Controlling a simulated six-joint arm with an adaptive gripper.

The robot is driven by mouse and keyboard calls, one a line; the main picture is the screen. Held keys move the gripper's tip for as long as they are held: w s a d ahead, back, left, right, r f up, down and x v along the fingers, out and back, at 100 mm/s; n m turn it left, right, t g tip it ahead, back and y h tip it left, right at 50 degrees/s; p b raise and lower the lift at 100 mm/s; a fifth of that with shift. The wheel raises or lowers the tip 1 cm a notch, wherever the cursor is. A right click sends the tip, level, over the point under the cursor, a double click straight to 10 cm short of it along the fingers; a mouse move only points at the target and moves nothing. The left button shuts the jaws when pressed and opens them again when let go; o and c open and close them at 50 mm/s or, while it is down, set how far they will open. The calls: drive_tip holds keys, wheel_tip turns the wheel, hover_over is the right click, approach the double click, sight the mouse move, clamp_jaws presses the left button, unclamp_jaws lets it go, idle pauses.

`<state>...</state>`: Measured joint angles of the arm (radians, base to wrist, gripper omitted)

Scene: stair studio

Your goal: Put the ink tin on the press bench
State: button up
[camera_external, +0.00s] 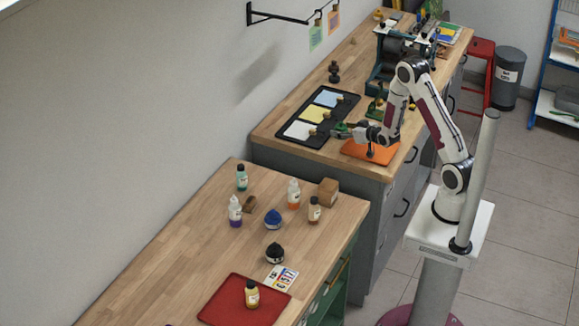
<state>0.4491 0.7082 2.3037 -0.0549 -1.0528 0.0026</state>
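The press bench (285,112) is the higher wood-topped bench at the back, with a dark press (400,45) at its far end. I cannot tell for sure which thing is the ink tin. A squat blue-topped container (273,219) and a squat black-topped container (275,254) stand on the nearer, lower bench (180,265). My gripper (342,131) is over the press bench, pointing left, between the dark tray and an orange mat (368,152). Its fingers are small and partly blurred, so I cannot tell whether they are open or hold anything.
A dark tray (303,143) holds blue, yellow and white sheets. Several small bottles, a brown block (328,192) and a card (281,278) are on the nearer bench. A gap and height step separate the benches.

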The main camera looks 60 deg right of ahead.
drive_tip(key=shift+r, duration=0.2)
idle(0.3)
drive_tip(key=shift+v, duration=3.75)
drive_tip(key=shift+r, duration=0.1)
drive_tip(key=shift+w+a+r, duration=0.15)
drive_tip(key=shift+a+r, duration=0.2)
drive_tip(key=shift+r, duration=0.05)
drive_tip(key=s+a+r+n+g+y, duration=0.25)
drive_tip(key=s+a+r, duration=0.35)
drive_tip(key=a+r, duration=0.55)
drive_tip(key=s+a+r+g+y, duration=0.1)
drive_tip(key=s+a+r, duration=0.1)
drive_tip(key=s, duration=0.5)
drive_tip(key=s+a+r+n+g+y, duration=0.1)
drive_tip(key=s+a+g, duration=0.1)
drive_tip(key=s+a, duration=0.3)
drive_tip(key=s+a+r+n+g+y, duration=0.1)
drive_tip(key=s+a+r, duration=0.1)
drive_tip(key=s, duration=0.7)
drive_tip(key=shift+a+r, duration=0.3)
drive_tip(key=shift+a, duration=0.45)
